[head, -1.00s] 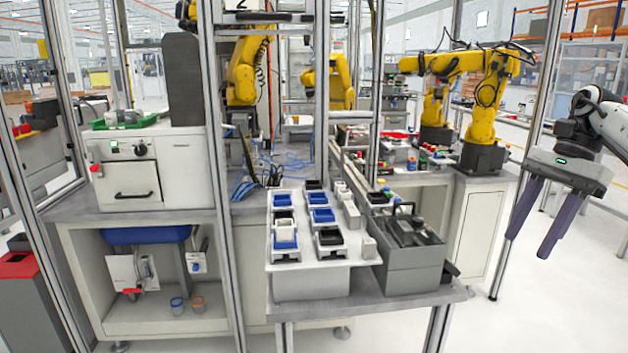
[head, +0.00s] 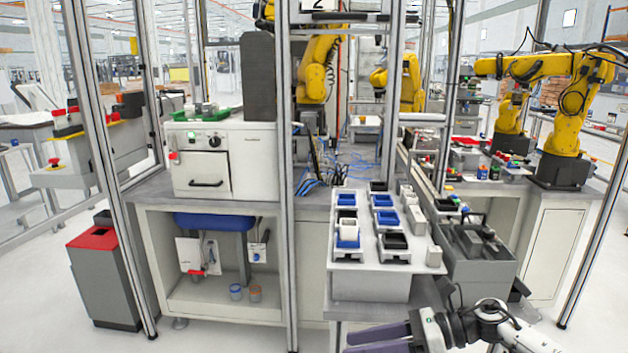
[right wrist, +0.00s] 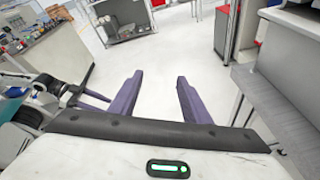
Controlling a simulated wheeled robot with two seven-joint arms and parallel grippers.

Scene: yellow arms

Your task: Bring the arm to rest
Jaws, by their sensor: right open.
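My right gripper (head: 382,341) is at the bottom of the head view, its arm coming in from the lower right. Its purple fingers point left, in front of the bench that bears the white tray. In the right wrist view my right gripper (right wrist: 160,92) shows both purple fingers spread wide, with bare floor between them and nothing held. A dark joint with a purple finger, which looks like part of my left gripper (right wrist: 92,94), shows at the left of that view. Its jaws cannot be made out. No left arm shows in the head view.
A white tray (head: 340,277) with blue and black small bins stands beside a grey crate (head: 478,268) of dark parts. A metal post (head: 290,200) stands left of them. A red-topped bin (head: 105,275) is at the left. Floor (right wrist: 150,70) before the right gripper is clear.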

